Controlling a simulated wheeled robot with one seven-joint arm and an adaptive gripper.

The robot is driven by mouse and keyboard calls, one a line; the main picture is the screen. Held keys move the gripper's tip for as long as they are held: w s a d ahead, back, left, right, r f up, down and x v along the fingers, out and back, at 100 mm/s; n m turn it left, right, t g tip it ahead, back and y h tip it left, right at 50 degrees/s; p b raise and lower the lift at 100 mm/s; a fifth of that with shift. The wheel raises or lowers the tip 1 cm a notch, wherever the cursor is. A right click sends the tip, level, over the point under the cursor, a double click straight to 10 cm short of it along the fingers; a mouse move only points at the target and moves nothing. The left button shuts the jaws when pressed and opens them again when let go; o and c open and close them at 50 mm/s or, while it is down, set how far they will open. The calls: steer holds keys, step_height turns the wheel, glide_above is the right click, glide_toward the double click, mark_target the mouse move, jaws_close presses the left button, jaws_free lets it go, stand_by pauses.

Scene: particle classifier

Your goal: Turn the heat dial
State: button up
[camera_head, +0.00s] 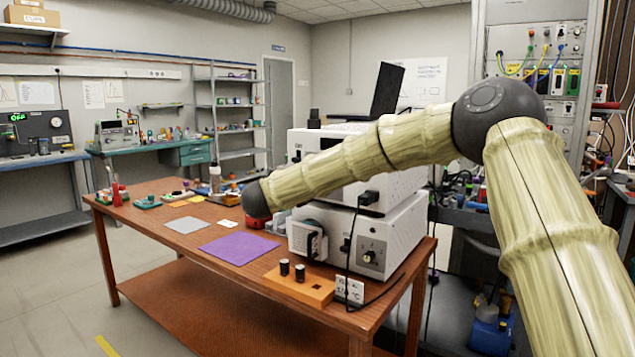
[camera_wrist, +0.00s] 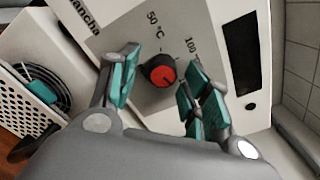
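My gripper (camera_wrist: 161,57) is open, with teal-padded fingers on either side of the dial. A gap shows between each finger and the dial in this view. How far the fingertips are from the panel is hard to judge. In the head view my arm hides the gripper, and I cannot identify this dial there.
A dark display window (camera_wrist: 241,53) is right of the dial, and a fan (camera_wrist: 42,86) is at left. In the head view, stacked white instruments (camera_head: 405,232) stand on a wooden table (camera_head: 150,218) beside my arm. A purple mat (camera_head: 238,249) and an orange block (camera_head: 298,288) lie in front.

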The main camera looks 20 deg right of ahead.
steer(key=shift+a+r, duration=0.1)
steer(key=shift+a, duration=0.05)
steer(key=v, duration=1.2)
steer(key=shift+s, duration=0.1)
